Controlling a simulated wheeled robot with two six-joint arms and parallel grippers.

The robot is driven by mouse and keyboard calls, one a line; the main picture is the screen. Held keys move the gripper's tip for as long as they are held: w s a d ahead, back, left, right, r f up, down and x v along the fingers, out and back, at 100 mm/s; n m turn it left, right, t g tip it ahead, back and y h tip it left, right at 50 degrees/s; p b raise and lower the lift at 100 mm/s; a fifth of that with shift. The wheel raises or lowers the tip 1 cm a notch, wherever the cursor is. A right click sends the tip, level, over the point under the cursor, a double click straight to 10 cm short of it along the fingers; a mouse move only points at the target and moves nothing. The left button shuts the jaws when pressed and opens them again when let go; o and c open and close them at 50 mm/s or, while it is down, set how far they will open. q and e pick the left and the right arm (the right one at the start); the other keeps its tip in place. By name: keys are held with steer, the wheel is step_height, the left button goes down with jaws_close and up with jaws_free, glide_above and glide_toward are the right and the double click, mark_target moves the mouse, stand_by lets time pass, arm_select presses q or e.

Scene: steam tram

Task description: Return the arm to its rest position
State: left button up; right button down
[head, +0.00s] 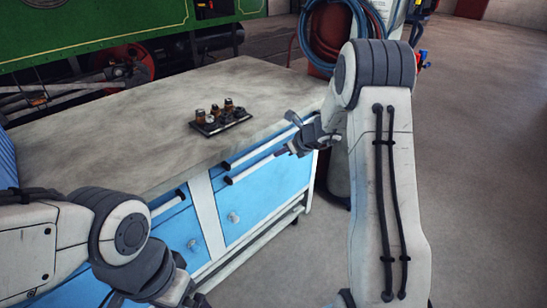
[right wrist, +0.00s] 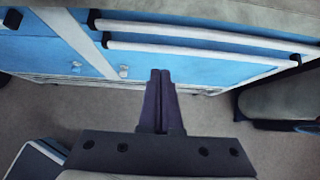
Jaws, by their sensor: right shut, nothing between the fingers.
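My right gripper (head: 284,152) is in front of the right end of the blue workbench cabinet (head: 262,203), close to its white drawer handles. In the right wrist view its dark fingers (right wrist: 160,73) are together with nothing between them, pointing toward the cabinet front. I cannot tell from these views whether they touch it.
A dark tray (head: 208,129) with several small brown fittings stands on the grey bench top (head: 120,128). Blue hose coils (head: 312,45) hang behind my right arm. A green locomotive (head: 80,30) stands behind the bench. The floor (head: 480,150) at the right is clear.

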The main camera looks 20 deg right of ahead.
steer(key=s+a+r+n+g+y+p, duration=0.1)
steer(key=s+a+r+n+g+p, duration=0.1)
steer(key=s+a+r+n, duration=0.5)
steer(key=s+a+r+n+g+y+p, duration=0.15)
steer(key=s+a+n, duration=0.25)
steer(key=a, duration=0.4)
steer(key=s+a+r+n+g+p, duration=0.2)
steer(key=s+a+r+n+p, duration=0.1)
steer(key=s+a+r+n, duration=0.4)
steer(key=s+a+r+n+g+h+p, duration=0.2)
steer(key=s+a+n, duration=0.3)
steer(key=s+n, duration=0.45)
steer(key=s+d+r+n+h+p, duration=0.2)
steer(key=s+d+n+h+p, duration=0.1)
steer(key=s+n, duration=0.8)
steer(key=shift+s+d+r+g, duration=0.15)
steer(key=shift+s+d+g, duration=0.25)
steer(key=shift+s, duration=0.85)
